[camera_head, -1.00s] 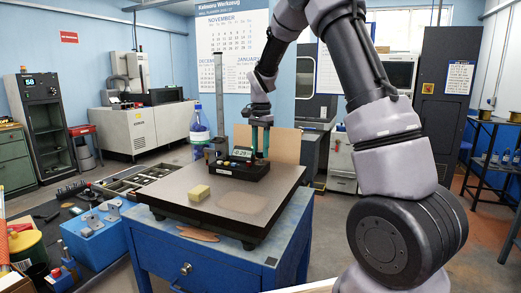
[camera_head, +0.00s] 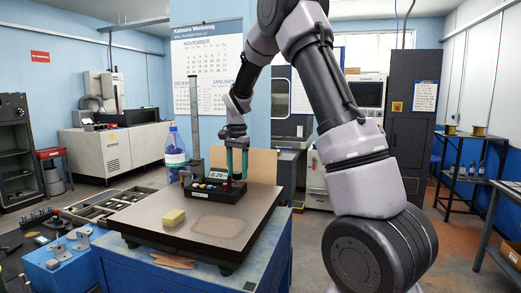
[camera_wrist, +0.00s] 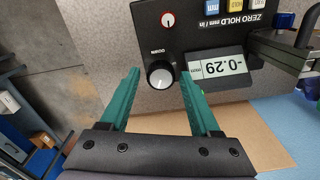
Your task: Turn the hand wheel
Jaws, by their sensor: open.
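A black device (camera_head: 213,191) with a small display stands on the grey plate of the blue bench. In the wrist view its display (camera_wrist: 219,67) reads -0.29 mm. A round knob (camera_wrist: 160,75) with a pale face, marked DOWN, is on its panel; it is the likeliest hand wheel. My gripper (camera_head: 237,177) is pointed down at the right end of the device. In the wrist view my gripper (camera_wrist: 161,76) is open, with one green finger on each side of the knob. I cannot tell whether either finger touches it.
A tall grey column (camera_head: 194,118) and a blue-capped bottle (camera_head: 175,155) stand beside the device. A brown board (camera_head: 262,166) stands behind. The plate's front right is clear.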

